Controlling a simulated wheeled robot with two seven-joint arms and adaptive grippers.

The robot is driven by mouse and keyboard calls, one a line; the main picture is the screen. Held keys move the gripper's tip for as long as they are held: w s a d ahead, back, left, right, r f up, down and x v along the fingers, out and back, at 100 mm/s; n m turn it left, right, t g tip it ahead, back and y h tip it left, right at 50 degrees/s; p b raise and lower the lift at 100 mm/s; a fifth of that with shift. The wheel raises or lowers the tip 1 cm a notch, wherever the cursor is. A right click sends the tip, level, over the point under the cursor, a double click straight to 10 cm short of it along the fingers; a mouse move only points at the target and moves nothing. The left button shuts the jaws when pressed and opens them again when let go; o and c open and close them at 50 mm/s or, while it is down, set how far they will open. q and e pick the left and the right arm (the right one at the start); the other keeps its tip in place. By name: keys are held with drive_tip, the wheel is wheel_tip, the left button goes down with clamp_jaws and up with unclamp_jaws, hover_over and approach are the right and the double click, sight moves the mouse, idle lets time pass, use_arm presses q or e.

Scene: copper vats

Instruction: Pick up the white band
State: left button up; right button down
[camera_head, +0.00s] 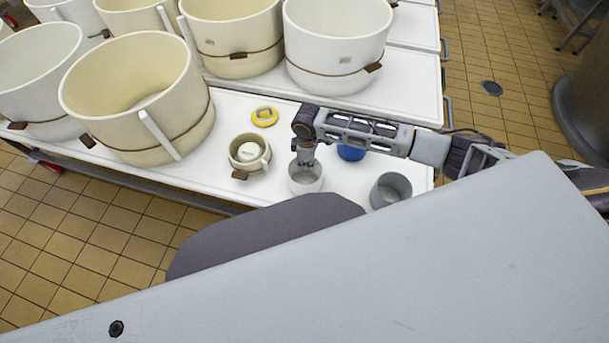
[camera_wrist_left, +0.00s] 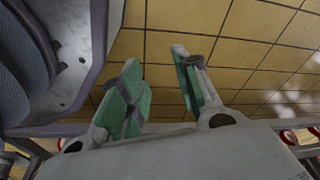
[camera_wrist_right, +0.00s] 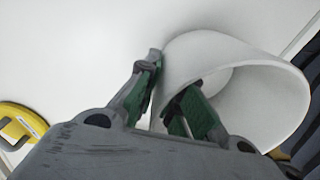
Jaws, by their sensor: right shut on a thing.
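The white band (camera_head: 306,183) is a short, wide white ring standing on the white table in front of me. My right gripper (camera_head: 304,160) reaches down to it from above. In the right wrist view the white band (camera_wrist_right: 265,95) shows large, and my right gripper (camera_wrist_right: 165,105) is shut on its near wall, one green-padded finger outside and one inside. My left gripper (camera_wrist_left: 160,85) shows only in its own wrist view, with its two fingers apart and nothing between them, above the tiled floor.
A grey cup (camera_head: 390,190) stands right of the band, and a blue round thing (camera_head: 351,152) lies behind it. A small cream pot (camera_head: 249,152) stands to the left, with a yellow ring (camera_head: 264,117) behind. Large cream tubs (camera_head: 140,95) fill the table's left and back.

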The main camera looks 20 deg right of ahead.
drive_tip(key=shift+r, duration=0.15)
